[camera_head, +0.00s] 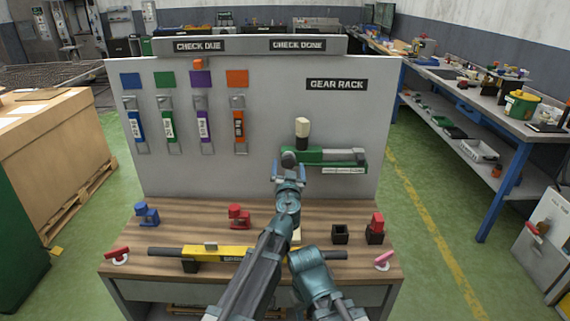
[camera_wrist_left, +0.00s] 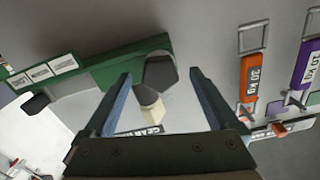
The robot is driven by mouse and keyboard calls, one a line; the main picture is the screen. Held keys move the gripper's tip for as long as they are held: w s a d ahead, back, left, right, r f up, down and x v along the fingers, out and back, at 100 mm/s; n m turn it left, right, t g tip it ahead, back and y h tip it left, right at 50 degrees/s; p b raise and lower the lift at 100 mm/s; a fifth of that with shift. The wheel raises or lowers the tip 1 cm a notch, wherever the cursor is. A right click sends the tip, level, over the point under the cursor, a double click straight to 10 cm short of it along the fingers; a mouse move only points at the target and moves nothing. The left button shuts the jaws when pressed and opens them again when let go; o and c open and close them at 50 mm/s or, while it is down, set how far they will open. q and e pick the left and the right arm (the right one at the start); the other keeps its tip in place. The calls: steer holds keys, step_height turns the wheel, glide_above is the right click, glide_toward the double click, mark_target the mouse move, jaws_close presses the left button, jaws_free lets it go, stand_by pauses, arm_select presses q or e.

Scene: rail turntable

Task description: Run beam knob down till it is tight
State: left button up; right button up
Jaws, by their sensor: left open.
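A green beam tool (camera_head: 325,156) with a grey end hangs on the upright panel under the GEAR RACK label. A dark knob (camera_head: 289,158) sits at its left end, and a cream-topped dark handle (camera_head: 302,128) stands up behind it. My left gripper (camera_head: 289,168) is open in front of the knob. In the left wrist view the dark faceted knob (camera_wrist_left: 160,72) shows between the spread blue fingertips (camera_wrist_left: 161,76), with gaps on both sides. The cream piece (camera_wrist_left: 151,107) and green beam (camera_wrist_left: 110,70) show behind. Whether the fingers reach around the knob I cannot tell. My right gripper is not in view.
Several coloured tags (camera_head: 168,126) hang at the panel's left. On the wooden table (camera_head: 290,217) are a yellow bar (camera_head: 225,252), a blue clamp (camera_head: 146,214), a red clamp (camera_head: 239,216), a black open box (camera_head: 340,234) and a red-topped black block (camera_head: 376,228). My arm links cover the table's middle.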

arm_select(q)
steer(key=shift+w, duration=0.75)
steer(key=shift+c, duration=0.2)
steer(key=c, duration=1.3)
steer(key=shift+m, duration=0.3)
